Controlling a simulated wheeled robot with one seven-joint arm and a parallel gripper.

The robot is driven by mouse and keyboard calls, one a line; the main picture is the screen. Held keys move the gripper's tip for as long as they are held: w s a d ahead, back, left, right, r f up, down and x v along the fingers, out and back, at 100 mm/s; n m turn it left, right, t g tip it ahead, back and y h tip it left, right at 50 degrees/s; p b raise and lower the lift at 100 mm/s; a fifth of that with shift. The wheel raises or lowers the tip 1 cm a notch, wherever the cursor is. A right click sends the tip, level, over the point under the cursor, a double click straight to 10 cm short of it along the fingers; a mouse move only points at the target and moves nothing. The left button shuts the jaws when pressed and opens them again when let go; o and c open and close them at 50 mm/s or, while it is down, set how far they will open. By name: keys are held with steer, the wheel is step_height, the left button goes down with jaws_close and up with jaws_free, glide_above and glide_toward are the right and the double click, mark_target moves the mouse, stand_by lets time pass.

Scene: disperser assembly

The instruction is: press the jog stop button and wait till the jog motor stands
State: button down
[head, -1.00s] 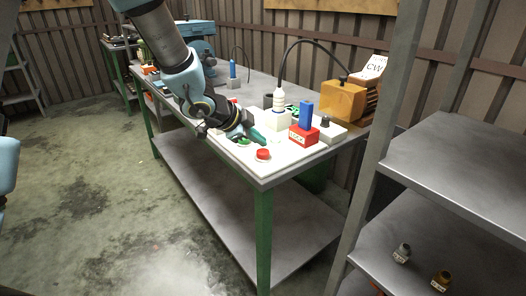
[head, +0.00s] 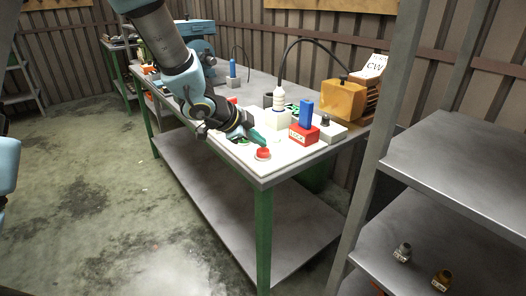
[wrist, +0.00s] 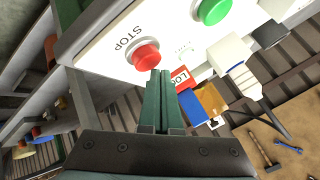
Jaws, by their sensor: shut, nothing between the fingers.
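The red stop button (head: 263,154) sits at the near corner of the white panel (head: 284,155) on the bench. In the wrist view the red button (wrist: 145,55) is beside the word STOP. My gripper (head: 261,141) is shut and empty, with its green fingertips (wrist: 160,73) close to the button's edge. I cannot tell whether they touch it. A green button (wrist: 212,9) lies farther along the panel. An orange-brown housing (head: 343,100) with a CW sign (head: 374,67) stands at the back right. Whether anything there turns cannot be told.
A red block (head: 304,135) with a blue part (head: 306,113) and a white box with a cabled plug (head: 279,117) stand behind the buttons. A grey shelf (head: 455,160) stands at the right. The floor left of the bench is clear.

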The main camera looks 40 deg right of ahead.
mark_target(259, 151)
steer(key=shift+f+b, duration=0.7)
steer(key=shift+f, duration=0.3)
stand_by(0.9)
steer(key=shift+r, duration=0.15)
steer(key=shift+r+p, duration=1.2)
steer(key=shift+p, duration=0.1)
step_height(259, 151, up, 5)
steer(key=p, duration=0.5)
stand_by(0.5)
